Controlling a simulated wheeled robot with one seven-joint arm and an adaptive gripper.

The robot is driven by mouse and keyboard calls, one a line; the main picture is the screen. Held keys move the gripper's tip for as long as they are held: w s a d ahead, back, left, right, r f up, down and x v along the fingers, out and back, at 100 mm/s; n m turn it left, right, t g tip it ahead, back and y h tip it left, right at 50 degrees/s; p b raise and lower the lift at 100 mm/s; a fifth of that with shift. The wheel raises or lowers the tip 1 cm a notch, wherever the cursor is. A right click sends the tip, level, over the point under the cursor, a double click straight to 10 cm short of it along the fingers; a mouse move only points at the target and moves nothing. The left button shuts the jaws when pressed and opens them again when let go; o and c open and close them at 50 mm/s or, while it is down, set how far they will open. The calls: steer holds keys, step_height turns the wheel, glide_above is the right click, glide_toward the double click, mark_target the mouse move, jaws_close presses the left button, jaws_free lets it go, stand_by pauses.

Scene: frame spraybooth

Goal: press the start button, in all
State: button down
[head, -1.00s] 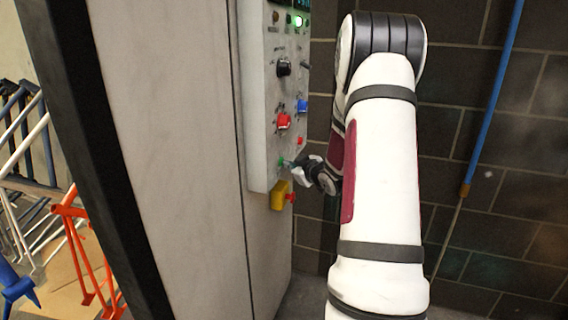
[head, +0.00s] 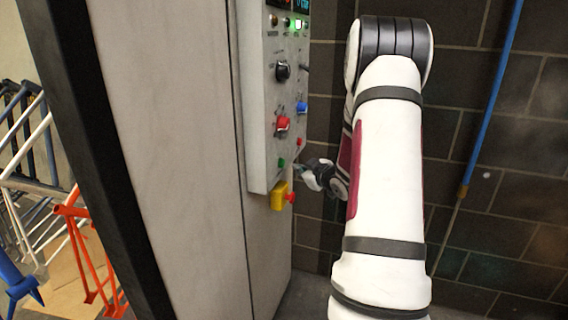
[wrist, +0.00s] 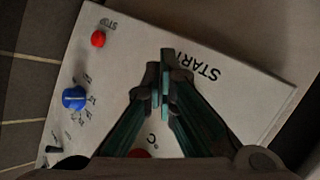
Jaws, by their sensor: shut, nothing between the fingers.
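The green start button (head: 281,162) sits low on the grey control panel (head: 257,120) in the head view. My gripper (head: 299,169) is shut and empty, just right of the button, with a small gap between them in the picture. In the wrist view the shut fingertips (wrist: 165,76) point at the panel next to the START label (wrist: 198,67). The fingers hide the button itself there.
The red stop button (wrist: 98,39), a blue knob (wrist: 74,98) and a red knob (head: 283,124) are close by on the panel. A yellow box with a red button (head: 279,196) is below.

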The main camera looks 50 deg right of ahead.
steer(key=s, duration=0.1)
steer(key=s+d+p, duration=0.1)
steer(key=s, duration=0.1)
steer(key=shift+d, duration=0.15)
stand_by(0.8)
steer(key=w+a+r+g+p, duration=0.1)
steer(key=w+a+r+g, duration=0.15)
steer(key=a+r, duration=0.85)
steer(key=s+a+r+m+g+p, duration=0.1)
steer(key=s+a+r, duration=0.15)
steer(key=a, duration=0.35)
steer(key=s+a+r+m+g, duration=0.1)
steer(key=s+a+r+g, duration=0.15)
steer(key=a, duration=0.35)
steer(key=s+a+r+g+y+p, duration=0.1)
steer(key=s+a+y, duration=0.4)
steer(key=s+a, duration=1.8)
steer(key=shift+s+a+r+n+g+p, duration=0.15)
steer(key=shift+s+n+g+p, duration=0.25)
steer(key=shift+g, duration=0.8)
steer(key=shift+w, duration=0.15)
